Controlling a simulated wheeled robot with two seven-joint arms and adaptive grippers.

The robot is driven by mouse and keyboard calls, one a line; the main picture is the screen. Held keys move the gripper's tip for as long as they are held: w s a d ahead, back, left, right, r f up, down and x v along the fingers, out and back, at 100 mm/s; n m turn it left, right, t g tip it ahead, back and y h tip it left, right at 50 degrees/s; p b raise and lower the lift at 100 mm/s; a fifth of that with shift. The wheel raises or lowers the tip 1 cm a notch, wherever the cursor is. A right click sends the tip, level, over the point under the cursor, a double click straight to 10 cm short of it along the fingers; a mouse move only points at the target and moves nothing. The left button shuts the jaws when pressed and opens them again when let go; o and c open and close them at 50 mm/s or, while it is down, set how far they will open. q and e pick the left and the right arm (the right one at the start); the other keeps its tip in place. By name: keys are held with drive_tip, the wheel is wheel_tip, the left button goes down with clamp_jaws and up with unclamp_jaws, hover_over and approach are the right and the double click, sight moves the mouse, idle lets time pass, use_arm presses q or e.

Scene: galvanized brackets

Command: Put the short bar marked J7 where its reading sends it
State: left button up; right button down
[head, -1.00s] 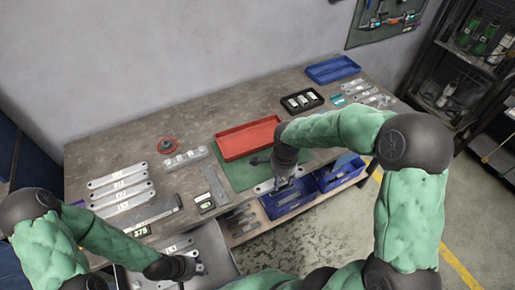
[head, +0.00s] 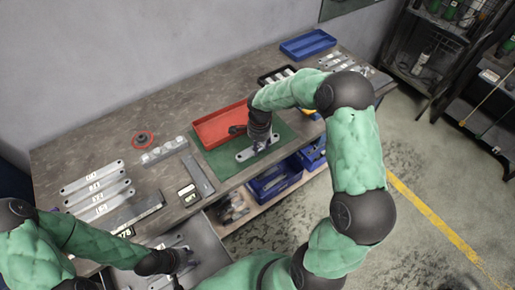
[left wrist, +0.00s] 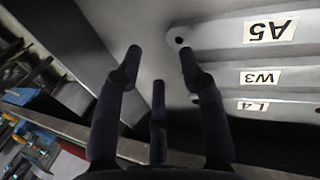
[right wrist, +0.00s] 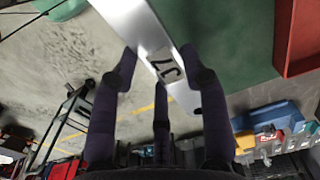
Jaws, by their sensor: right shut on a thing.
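The short bar, marked J7 in the right wrist view (right wrist: 165,62), is pale metal with a hole near its end. My right gripper (head: 259,142) is shut on it, over the green mat (head: 283,139). In the head view the bar (head: 245,156) lies slanted; I cannot tell whether it touches the mat. My left gripper (head: 186,262) is open and empty over a grey tray at the front left. In the left wrist view its fingers (left wrist: 160,52) are beside bars labelled A5 (left wrist: 225,32), W3 (left wrist: 240,75) and L4 (left wrist: 235,105).
A red tray (head: 213,128) stands behind the mat. Blue bins (head: 268,184) sit below the front edge. Several long labelled bars (head: 95,187) lie at left, near a red round object (head: 142,139). A blue tray (head: 308,44) is at the far right.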

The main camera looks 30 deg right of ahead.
use_arm(q)
drive_tip(key=shift+f, duration=0.3)
use_arm(e)
drive_tip(key=w+f, duration=0.1)
drive_tip(key=f, duration=0.1)
drive_tip(key=w+d+f, duration=0.1)
drive_tip(key=f, duration=0.1)
drive_tip(key=w+f, duration=0.1)
drive_tip(key=w, duration=0.1)
drive_tip(key=shift+d+f, duration=0.4)
use_arm(q)
drive_tip(key=shift+f+b, duration=0.15)
drive_tip(key=shift+b, duration=0.25)
use_arm(e)
drive_tip(key=shift+w+f, duration=0.15)
drive_tip(key=shift+f, duration=1.4)
use_arm(q)
drive_tip(key=shift+f, duration=0.1)
use_arm(e)
drive_tip(key=c, duration=0.6)
unclamp_jaws()
drive_tip(key=shift+f, duration=0.1)
drive_tip(key=shift+c, duration=0.2)
